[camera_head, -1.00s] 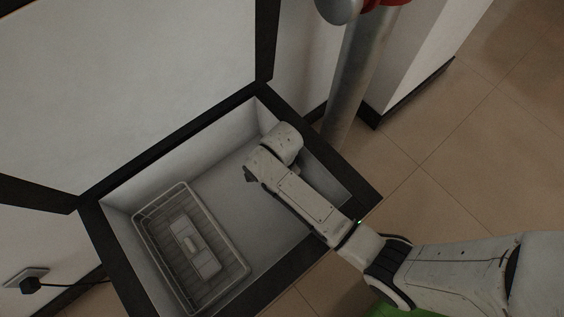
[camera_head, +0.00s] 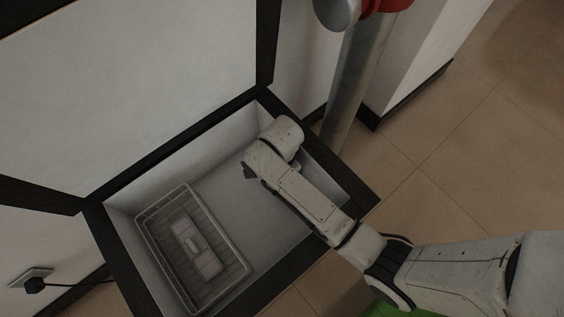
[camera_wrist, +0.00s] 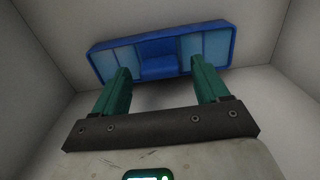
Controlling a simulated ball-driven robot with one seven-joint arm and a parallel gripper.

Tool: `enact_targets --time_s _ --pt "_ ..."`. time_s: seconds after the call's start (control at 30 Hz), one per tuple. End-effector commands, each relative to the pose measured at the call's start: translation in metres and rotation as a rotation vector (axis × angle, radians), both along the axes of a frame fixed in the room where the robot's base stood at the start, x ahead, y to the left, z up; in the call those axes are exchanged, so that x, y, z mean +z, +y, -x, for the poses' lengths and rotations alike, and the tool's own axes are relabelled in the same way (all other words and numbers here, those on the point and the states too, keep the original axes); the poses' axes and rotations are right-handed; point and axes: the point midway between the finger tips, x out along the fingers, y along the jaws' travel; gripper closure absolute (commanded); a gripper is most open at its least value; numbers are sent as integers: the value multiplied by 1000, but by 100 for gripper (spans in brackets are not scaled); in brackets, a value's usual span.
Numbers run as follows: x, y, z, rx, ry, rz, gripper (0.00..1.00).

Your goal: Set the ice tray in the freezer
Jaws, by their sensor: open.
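The ice tray (camera_wrist: 160,47) is blue with paler blue compartments. It shows in the wrist view just beyond my fingertips, inside the white-walled freezer. My gripper (camera_wrist: 160,68) has its two green fingers spread apart, with the tray at their tips. I cannot tell whether either finger touches it. In the head view the chest freezer (camera_head: 118,262) stands open with a dark rim, and my arm reaches down into its right part. My fingers and the tray are hidden there behind my arm.
A wire basket (camera_head: 223,228) sits in the freezer's left part, with a pale grey box-like item (camera_head: 198,250) in it. The raised lid (camera_head: 130,90) stands behind. A grey pipe (camera_head: 350,95) rises beyond the freezer's far right corner. Bare freezer floor shows between basket and arm.

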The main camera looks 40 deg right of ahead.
Motion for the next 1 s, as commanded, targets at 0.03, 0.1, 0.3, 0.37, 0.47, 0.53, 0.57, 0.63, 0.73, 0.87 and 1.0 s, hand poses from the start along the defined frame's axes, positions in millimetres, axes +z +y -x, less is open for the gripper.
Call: enact_targets --time_s 0.03,0.1,0.3,0.37,0.47,0.53,0.57,0.63,0.73,0.87,1.0 --pt "17 0 -1 -1 -3 0 26" --pt "31 0 0 0 -2 0 26" --pt "65 0 -1 -1 -2 0 26" --pt "71 0 0 -1 -1 0 26" --pt "78 0 0 0 0 0 26" --pt "81 0 0 0 0 0 26" --pt "82 0 0 0 0 0 26" --pt "82 0 0 0 1 0 26" --pt "82 0 0 0 1 0 26" --pt "82 0 0 0 1 0 26" --pt "82 0 0 0 0 0 26"
